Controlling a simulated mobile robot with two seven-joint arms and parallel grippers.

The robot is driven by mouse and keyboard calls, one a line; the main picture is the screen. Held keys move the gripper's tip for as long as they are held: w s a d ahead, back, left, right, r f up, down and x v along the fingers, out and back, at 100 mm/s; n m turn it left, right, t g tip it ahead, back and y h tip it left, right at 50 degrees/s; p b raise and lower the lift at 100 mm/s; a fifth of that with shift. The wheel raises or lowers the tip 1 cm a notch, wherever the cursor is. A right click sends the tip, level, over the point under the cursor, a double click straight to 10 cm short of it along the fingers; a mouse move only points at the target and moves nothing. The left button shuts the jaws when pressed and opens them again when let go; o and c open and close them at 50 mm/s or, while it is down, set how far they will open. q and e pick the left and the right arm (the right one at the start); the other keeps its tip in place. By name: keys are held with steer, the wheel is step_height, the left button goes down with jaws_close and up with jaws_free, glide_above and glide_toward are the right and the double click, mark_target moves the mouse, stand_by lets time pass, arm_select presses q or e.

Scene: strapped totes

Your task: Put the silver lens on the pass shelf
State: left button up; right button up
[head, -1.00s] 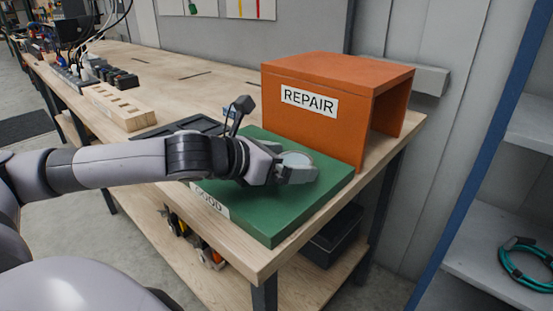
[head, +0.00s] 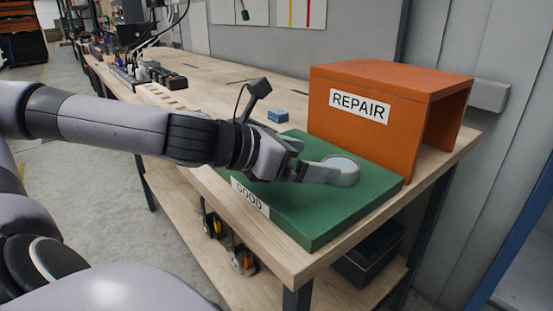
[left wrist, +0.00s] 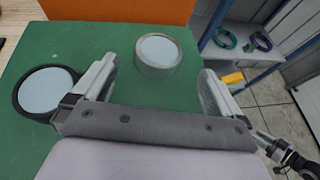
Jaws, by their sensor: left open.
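The silver lens (head: 342,168) lies flat on the green platform (head: 305,228) labelled GOOD, near the orange REPAIR box. In the left wrist view the silver lens (left wrist: 158,52) sits just ahead of and between the spread fingers, with gaps on both sides. My left gripper (head: 318,170) is open and empty, low over the platform; it also shows in the left wrist view (left wrist: 157,72). A black-rimmed lens (left wrist: 47,92) lies on the green surface beside the left finger; the arm hides it in the head view.
The orange REPAIR box (head: 385,108) stands right behind the platform. A small blue block (head: 278,116) and a slotted wooden rack (head: 165,96) are on the bench. A grey shelf unit with coiled cables (left wrist: 240,42) stands to the right.

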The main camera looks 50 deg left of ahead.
arm_select(q)
steer(key=v, duration=0.2)
steer(key=shift+s+a+r, duration=0.15)
steer(key=shift+s, duration=0.1)
steer(key=shift+s+a+b, duration=0.2)
steer(key=shift+s+b, duration=0.2)
steer(key=shift+b, duration=0.4)
steer(key=shift+s+a+r+b, duration=0.2)
steer(key=shift+s+b, duration=0.25)
steer(key=shift+b, duration=0.4)
steer(key=shift+s+r+b, duration=0.2)
steer(key=shift+s+b, duration=0.2)
steer(key=shift+b, duration=0.2)
steer(key=shift+s+r, duration=0.15)
